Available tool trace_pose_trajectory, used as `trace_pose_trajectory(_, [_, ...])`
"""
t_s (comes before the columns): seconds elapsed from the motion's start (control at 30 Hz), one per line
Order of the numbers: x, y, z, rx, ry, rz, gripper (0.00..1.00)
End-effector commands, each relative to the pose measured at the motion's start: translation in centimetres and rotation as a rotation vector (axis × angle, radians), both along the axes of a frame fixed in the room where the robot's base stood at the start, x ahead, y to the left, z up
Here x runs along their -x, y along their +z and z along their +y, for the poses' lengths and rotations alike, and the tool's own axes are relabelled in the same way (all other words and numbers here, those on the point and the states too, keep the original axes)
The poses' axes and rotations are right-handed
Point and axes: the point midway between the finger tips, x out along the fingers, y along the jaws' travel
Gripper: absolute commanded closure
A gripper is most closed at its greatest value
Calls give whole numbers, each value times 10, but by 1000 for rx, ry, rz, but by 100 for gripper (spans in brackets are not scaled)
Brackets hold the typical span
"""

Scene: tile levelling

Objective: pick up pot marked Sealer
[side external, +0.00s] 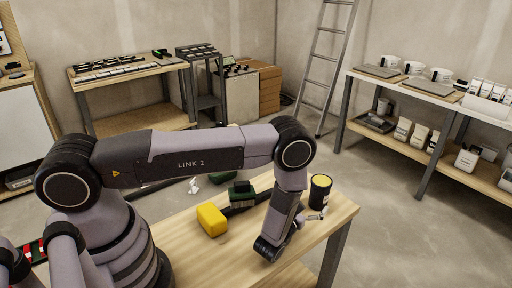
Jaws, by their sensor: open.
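A dark pot (320,188) with a yellowish band stands upright near the far right corner of the wooden workbench (185,262). Its lettering is too small to read, so I cannot confirm that it says Sealer. My gripper (318,215) is small in view, just in front of the pot's lower part, with the wrist to its left. It is open. I cannot tell whether the fingers are beside the pot or touching it.
A yellow block (212,220) and a dark green item (242,194) lie left of my forearm on the bench. The bench's right edge is close to the pot. Shelving with tubs (440,75) stands back right, and a ladder (327,60) leans on the wall.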

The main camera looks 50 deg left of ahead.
Motion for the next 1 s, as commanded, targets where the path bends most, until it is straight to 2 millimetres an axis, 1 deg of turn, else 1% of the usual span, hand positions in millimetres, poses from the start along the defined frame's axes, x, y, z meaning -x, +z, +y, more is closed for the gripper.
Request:
trace_pose_trajectory(0.13, [-14,2,3,1,2,-2,7])
trace_pose_trajectory(0.3, [-40,4,9,2,3,-4,7])
trace_pose_trajectory(0.4, [-50,3,11,1,2,-1,7])
trace_pose_trajectory(0.5, [-53,3,12,0,0,0,7])
trace_pose_trajectory(0.67, [-52,3,12,0,0,0,7])
trace_pose_trajectory(0.77, [-52,3,12,0,1,0,19])
trace_pose_trajectory(1.0, [-52,3,12,0,1,0,50])
